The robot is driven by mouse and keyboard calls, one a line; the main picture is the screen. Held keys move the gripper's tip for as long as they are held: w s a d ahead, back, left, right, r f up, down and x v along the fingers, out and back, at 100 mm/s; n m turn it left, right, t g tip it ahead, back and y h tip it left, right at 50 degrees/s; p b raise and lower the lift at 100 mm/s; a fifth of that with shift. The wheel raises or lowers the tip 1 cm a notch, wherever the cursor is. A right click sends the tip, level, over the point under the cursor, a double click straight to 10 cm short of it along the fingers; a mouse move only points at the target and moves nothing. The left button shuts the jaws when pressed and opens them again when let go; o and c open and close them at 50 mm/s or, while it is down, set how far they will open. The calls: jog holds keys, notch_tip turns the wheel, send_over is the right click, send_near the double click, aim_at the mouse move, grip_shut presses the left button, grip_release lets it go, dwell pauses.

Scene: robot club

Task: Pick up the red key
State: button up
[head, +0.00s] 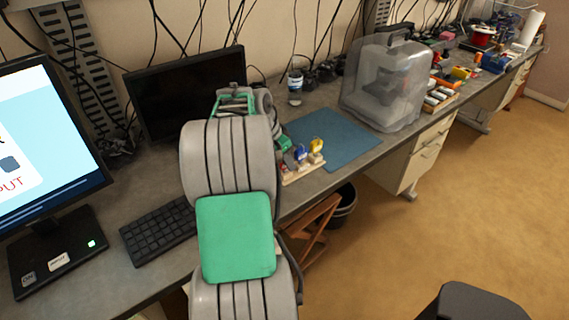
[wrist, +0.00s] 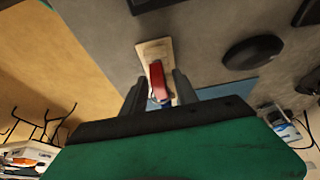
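The red key (wrist: 157,78) stands on a light wooden strip (wrist: 150,47) on the bench, seen in the wrist view. A blue key (wrist: 165,102) shows just beyond it, partly hidden by my gripper. My gripper (wrist: 159,86) is open, with one dark finger on each side of the red key; I cannot tell whether they touch it. In the head view, the wooden strip (head: 302,172) holds a blue key (head: 300,153), a yellow key (head: 316,146) and a green piece (head: 284,143).
A blue mat (head: 335,140) lies behind the strip. A keyboard (head: 158,230) and monitors stand to the left. A clear-covered machine (head: 385,85) stands to the right. A dark rounded object (wrist: 253,52) lies on the bench. A bin (head: 343,207) is under the bench.

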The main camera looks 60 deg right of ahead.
grip_shut()
dwell(0.5)
jog(key=shift+r, duration=0.5)
jog(key=s+a+r+b, duration=0.3)
jog(key=s+a+r, duration=0.4)
jog(key=s+r, duration=0.5)
jog(key=shift+c, duration=2.2)
grip_release()
jog(key=shift+a, duration=0.1)
grip_shut()
